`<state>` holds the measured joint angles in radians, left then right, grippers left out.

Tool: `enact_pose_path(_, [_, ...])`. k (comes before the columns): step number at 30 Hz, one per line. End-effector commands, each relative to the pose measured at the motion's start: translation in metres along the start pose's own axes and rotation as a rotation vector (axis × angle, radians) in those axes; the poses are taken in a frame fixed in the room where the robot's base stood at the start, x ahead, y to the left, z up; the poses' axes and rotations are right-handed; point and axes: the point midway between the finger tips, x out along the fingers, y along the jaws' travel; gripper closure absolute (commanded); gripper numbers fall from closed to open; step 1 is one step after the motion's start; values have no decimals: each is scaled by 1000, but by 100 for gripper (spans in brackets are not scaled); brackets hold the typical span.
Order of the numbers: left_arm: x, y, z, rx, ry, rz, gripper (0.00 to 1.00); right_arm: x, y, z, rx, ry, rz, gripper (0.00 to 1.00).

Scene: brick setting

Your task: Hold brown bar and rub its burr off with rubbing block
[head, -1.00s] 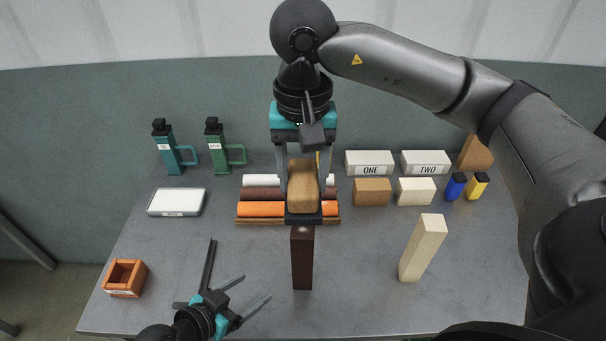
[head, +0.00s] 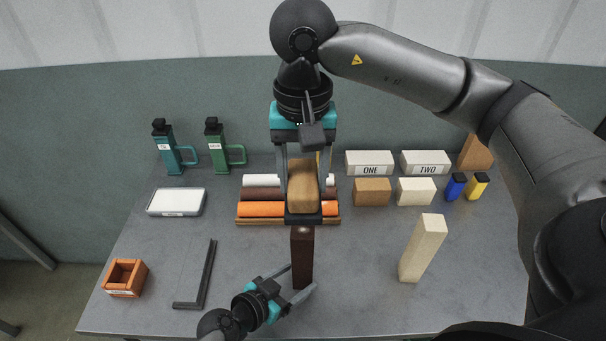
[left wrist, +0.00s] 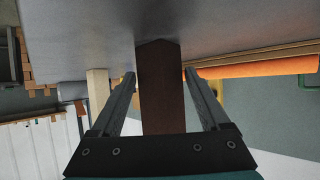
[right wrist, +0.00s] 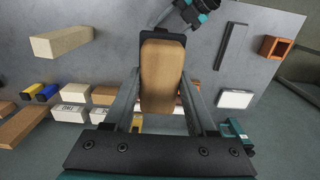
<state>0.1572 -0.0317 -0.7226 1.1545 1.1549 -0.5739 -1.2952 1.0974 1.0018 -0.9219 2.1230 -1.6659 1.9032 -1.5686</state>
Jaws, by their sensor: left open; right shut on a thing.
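The dark brown bar (head: 302,258) stands upright on the table, near the front middle. My left gripper (head: 301,279) is open, with its fingers on either side of the bar's lower part. In the left wrist view the bar (left wrist: 162,95) stands between the spread fingers, with gaps showing. My right gripper (head: 304,195) is shut on the rubbing block (head: 303,181), a tan block with a dark plate, and holds it above the bar's top end. The right wrist view shows the block (right wrist: 161,75) between the fingers. I cannot make out the burr.
A cream bar (head: 423,248) stands to the right. A dark L-shaped square (head: 207,272) lies to the left, near an orange open box (head: 125,279). A rack of coloured rolls (head: 262,209) is behind. Blocks labelled ONE (head: 369,163) and TWO (head: 425,162) stand at the back.

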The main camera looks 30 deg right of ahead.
Motion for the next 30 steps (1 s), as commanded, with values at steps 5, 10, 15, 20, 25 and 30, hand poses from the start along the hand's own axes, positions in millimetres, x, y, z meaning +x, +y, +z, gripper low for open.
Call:
enact_pose_path(5, [13, 0, 0, -1, 0, 0, 21, 0, 0, 0, 0, 1, -1, 100])
enact_pose_path(10, [19, 0, 0, 1, 0, 0, 21, 0, 0, 0, 0, 1, -1, 100])
enact_pose_path(15, [20, 0, 0, 1, 0, 0, 21, 0, 0, 0, 0, 1, -1, 100])
enact_pose_path(20, [20, 0, 0, 1, 0, 0, 23, 0, 0, 0, 0, 1, -1, 100])
enact_pose_path(25, [20, 0, 0, 1, 0, 0, 42, 0, 0, 0, 0, 1, -1, 100])
enact_pose_path(30, [20, 0, 0, 0, 0, 0, 55, 0, 0, 0, 0, 1, -1, 100])
